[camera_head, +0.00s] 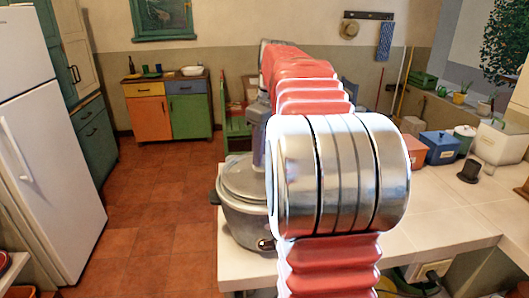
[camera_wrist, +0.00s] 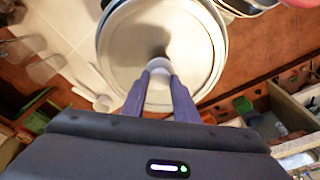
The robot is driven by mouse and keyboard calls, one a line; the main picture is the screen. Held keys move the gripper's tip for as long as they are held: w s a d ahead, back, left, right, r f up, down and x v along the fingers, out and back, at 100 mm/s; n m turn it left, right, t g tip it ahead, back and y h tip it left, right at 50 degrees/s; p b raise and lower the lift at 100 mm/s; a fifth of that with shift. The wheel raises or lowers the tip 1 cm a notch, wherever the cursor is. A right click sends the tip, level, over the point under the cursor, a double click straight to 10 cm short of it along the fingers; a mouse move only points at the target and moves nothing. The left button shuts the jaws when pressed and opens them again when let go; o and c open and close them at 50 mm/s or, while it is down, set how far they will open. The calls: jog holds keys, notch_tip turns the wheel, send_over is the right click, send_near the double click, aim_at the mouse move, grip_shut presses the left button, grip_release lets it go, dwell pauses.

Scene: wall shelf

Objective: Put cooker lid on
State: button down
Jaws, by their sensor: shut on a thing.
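The cooker (camera_head: 250,222) is a grey pot with side handles near the left end of the white counter. Its round lid (camera_head: 243,182) is over the pot's mouth; it also fills the top middle of the wrist view (camera_wrist: 135,40). My gripper (camera_wrist: 160,78) is shut on the lid's pale knob (camera_wrist: 159,64), its two dark fingers on either side. In the head view, my arm hides the cooker's right side and most of my gripper. I cannot tell whether the lid rests fully on the rim or is slightly above it.
The white tiled counter (camera_head: 430,215) runs to the right. The tiled floor (camera_head: 165,220) left of the counter is clear.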

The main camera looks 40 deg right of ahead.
jog(key=shift+f, duration=0.3)
dwell(0.9)
jog(key=c, duration=1.3)
grip_release()
notch_tip(320, 180, up, 14)
jog(key=s, duration=0.2)
jog(key=shift+d+f, duration=0.2)
jog(key=shift+f, duration=0.05)
jog(key=shift+s, duration=0.15)
